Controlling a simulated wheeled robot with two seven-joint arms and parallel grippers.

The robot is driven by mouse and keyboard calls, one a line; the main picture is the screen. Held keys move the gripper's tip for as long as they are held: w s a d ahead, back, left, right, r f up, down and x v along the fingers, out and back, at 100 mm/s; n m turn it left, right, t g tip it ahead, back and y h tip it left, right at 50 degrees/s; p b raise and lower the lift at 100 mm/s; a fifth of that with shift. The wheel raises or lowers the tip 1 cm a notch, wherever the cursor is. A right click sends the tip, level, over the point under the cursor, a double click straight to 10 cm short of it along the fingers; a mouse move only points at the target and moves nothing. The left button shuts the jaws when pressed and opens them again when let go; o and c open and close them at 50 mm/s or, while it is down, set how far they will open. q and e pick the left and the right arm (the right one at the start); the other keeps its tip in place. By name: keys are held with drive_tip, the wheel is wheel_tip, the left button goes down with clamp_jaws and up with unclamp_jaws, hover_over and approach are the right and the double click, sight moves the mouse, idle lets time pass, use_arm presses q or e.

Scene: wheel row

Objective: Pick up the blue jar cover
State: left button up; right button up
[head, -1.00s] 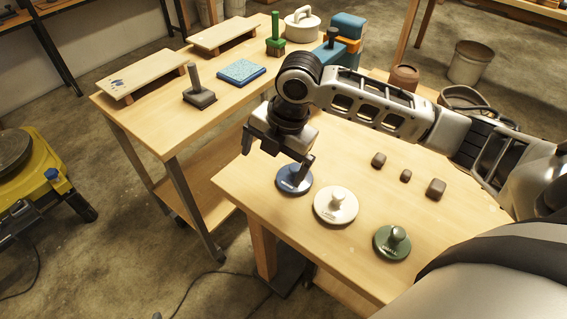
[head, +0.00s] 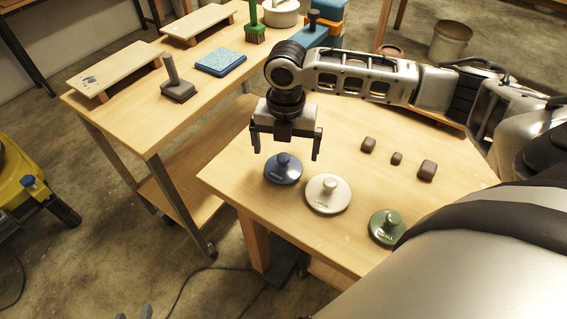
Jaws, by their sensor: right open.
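The blue jar cover (head: 283,171), a round disc with a knob, lies on the near wooden table, leftmost in a row of covers. My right gripper (head: 286,155) is open and empty, pointing down, its two fingers spread left and right of the blue knob in the picture. The fingertips look apart from the cover and a little above or behind it; the exact height is hard to tell. A cream cover (head: 328,196) and a green cover (head: 387,228) lie to its right. Only small tips of my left gripper (head: 134,313) show at the bottom edge.
Several small brown blocks (head: 427,170) lie behind the covers on the near table (head: 240,180). A second table (head: 125,125) at left holds a blue sponge-like pad (head: 220,62), a dark handled tool (head: 178,88) and low boards. My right arm crosses above the table's back.

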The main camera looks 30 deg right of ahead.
sight(283, 156)
wheel_tip(283, 156, down, 5)
drive_tip(key=shift+a+f, duration=0.1)
drive_tip(key=shift+a, duration=0.05)
drive_tip(key=shift+w, duration=0.1)
drive_tip(key=c, duration=1.1)
drive_tip(key=shift+r, duration=0.7)
drive_tip(key=s+a+r+p, duration=0.1)
drive_tip(key=s+a+r, duration=0.8)
drive_tip(key=s+r, duration=0.1)
drive_tip(key=shift+s+a+r, duration=0.15)
drive_tip(key=shift+s+r, duration=0.15)
drive_tip(key=shift+r, duration=0.55)
